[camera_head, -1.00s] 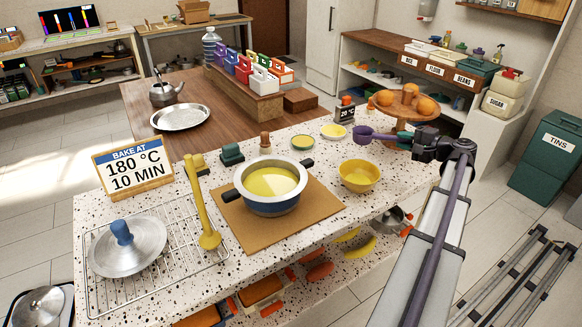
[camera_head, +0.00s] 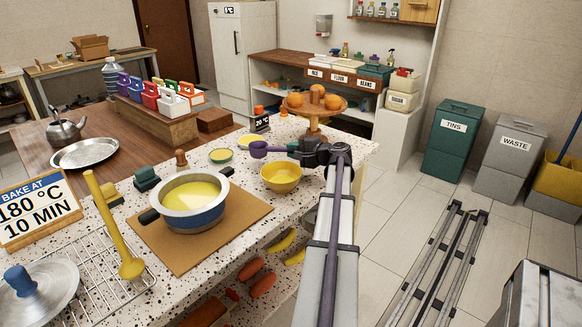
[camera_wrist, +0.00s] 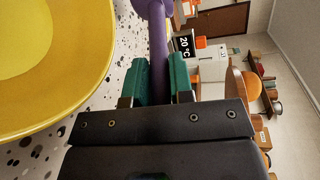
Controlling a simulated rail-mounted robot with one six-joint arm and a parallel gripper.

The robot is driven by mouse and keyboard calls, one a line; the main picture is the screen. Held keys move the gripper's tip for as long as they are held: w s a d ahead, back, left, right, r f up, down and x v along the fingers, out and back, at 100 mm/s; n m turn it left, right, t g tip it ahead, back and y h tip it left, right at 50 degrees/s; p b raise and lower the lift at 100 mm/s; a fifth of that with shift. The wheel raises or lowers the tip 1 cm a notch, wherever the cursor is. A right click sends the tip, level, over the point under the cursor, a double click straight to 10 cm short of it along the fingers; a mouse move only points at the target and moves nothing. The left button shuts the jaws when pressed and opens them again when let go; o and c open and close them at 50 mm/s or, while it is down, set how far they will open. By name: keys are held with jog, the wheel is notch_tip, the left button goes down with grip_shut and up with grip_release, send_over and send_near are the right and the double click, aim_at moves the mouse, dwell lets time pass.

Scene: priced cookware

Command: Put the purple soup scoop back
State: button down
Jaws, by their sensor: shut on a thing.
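The purple soup scoop (camera_head: 262,149) is held out level over the speckled counter, its bowl end to the left of my gripper (camera_head: 293,148). In the wrist view, my gripper (camera_wrist: 160,80) has its green fingers closed on both sides of the scoop's purple handle (camera_wrist: 159,45). The scoop's head is mostly cut off at the top of that view. The scoop is above and behind the yellow bowl (camera_head: 281,179), which also fills the left of the wrist view (camera_wrist: 40,60).
A pot of yellow soup (camera_head: 192,203) stands on a brown board (camera_head: 240,222). A fruit stand (camera_head: 314,109) with oranges and a 20 °C sign (camera_head: 260,121) stand behind my gripper. A yellow ladle (camera_head: 116,230) lies at the left.

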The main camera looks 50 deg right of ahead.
notch_tip(320, 180, down, 4)
jog(key=b, duration=0.3)
jog(key=shift+r, duration=0.4)
jog(key=shift+f, duration=0.2)
jog(key=c, duration=1)
grip_release()
jog(key=shift+r+p, duration=0.25)
jog(key=shift+p, duration=0.1)
jog(key=p+v, duration=0.2)
jog(key=v, duration=1)
jog(key=shift+a, duration=0.1)
